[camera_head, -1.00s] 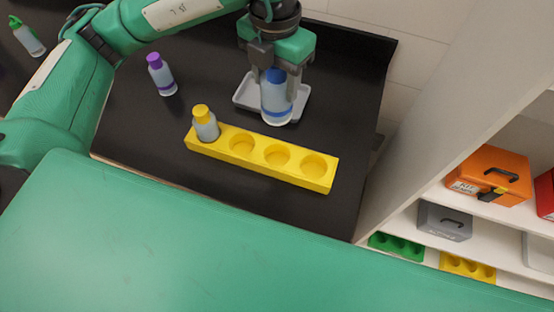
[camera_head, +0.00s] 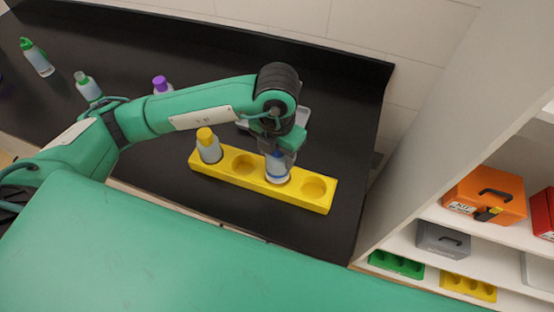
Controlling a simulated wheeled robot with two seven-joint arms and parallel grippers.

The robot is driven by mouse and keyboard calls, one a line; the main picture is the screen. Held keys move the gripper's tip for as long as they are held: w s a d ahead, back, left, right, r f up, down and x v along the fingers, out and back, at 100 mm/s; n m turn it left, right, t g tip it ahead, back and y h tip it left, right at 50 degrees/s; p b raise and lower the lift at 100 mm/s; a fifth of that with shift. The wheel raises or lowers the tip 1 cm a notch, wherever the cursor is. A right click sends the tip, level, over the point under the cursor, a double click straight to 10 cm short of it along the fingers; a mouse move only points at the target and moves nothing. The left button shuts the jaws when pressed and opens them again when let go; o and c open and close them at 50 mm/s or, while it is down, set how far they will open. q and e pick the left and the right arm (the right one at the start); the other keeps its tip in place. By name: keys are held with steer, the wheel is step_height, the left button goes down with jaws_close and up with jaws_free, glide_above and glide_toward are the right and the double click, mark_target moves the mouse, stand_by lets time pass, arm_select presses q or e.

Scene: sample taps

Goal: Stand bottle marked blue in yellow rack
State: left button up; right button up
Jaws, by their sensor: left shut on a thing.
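The bottle marked blue (camera_head: 277,174) is upright at the third hole from the left of the yellow rack (camera_head: 222,176). Its lower end appears to be in or just over that hole; I cannot tell how deep it sits. My left gripper (camera_head: 279,155) comes down from above and is shut on this bottle. The gripper and arm hide its top. A yellow-capped bottle (camera_head: 209,147) stands in the leftmost hole. The second hole and the rightmost hole are empty. My right gripper is not in view.
A tray (camera_head: 302,117) lies behind the rack, partly hidden by my arm. Shelves at right hold an orange case (camera_head: 485,195) and a grey box (camera_head: 442,240).

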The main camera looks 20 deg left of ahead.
mark_target(277, 165)
arm_select(q)
step_height(277, 165, down, 5)
steer(key=shift+r+p, duration=0.15)
steer(key=shift+p, duration=0.4)
steer(key=shift+f, duration=0.25)
steer(key=shift+f+b, duration=0.1)
steer(key=shift+b, duration=0.2)
steer(key=o, duration=1.4)
steer(key=shift+o, duration=0.2)
